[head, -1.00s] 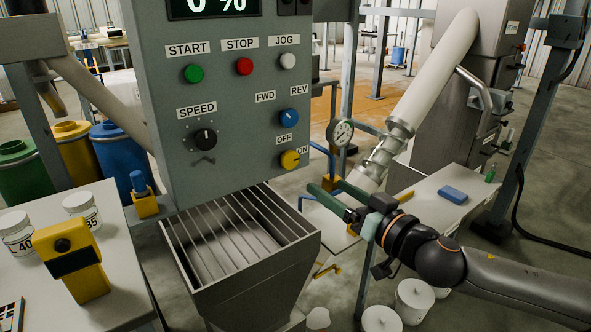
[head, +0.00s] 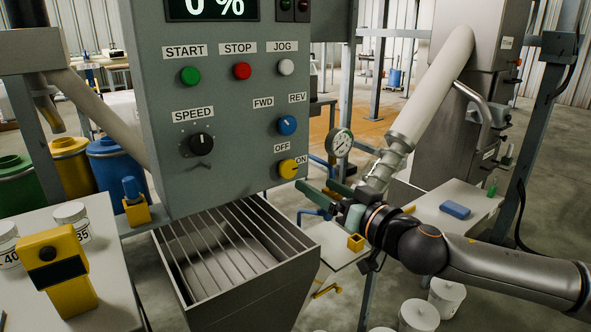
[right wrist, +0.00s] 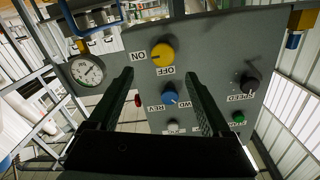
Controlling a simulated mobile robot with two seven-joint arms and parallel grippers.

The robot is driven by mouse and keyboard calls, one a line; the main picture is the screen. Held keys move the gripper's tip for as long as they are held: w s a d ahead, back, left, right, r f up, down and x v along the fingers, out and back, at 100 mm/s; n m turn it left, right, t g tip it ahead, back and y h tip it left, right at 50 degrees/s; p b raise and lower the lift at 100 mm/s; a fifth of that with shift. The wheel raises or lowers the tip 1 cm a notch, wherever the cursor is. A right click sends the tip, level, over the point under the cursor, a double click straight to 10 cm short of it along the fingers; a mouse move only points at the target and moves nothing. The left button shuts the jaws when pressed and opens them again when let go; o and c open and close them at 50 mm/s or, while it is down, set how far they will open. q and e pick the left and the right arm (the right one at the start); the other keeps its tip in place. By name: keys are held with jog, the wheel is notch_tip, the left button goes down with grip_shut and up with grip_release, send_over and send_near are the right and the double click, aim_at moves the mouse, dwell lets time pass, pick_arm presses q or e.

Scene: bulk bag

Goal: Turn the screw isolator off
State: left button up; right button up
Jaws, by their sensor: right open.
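The screw isolator is a yellow round knob (head: 288,168) at the lower right of the grey control panel (head: 235,110), between the OFF and ON labels. Its dark mark points to ON; the knob also shows in the right wrist view (right wrist: 162,54), with the mark toward ON. My right gripper (head: 321,189) is open and empty, below and to the right of the knob, apart from it. In the right wrist view its two fingers (right wrist: 158,76) point at the panel, with the knob just beyond and between the tips. My left gripper is not in view.
The blue FWD/REV knob (head: 287,125) sits just above the isolator. A pressure gauge (head: 339,142) and a pale pipe (head: 430,90) stand to the right. A grated hopper (head: 235,250) lies below the panel. A table with a yellow device (head: 55,265) is at left.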

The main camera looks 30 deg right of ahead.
aim_at(290, 170)
jog(key=w+p, duration=0.1)
jog(key=w, duration=0.2)
jog(key=w+a+p, duration=0.1)
jog(key=w, duration=0.2)
jog(key=shift+w+a+r, duration=0.1)
jog(key=shift+w+a, duration=0.05)
jog(key=shift+w, duration=0.25)
jog(key=shift+w+a, duration=0.1)
jog(key=shift+w, duration=0.4)
jog(key=c, duration=0.3)
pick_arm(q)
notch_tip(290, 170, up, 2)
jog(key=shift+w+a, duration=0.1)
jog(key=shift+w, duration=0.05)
pick_arm(e)
grip_shut()
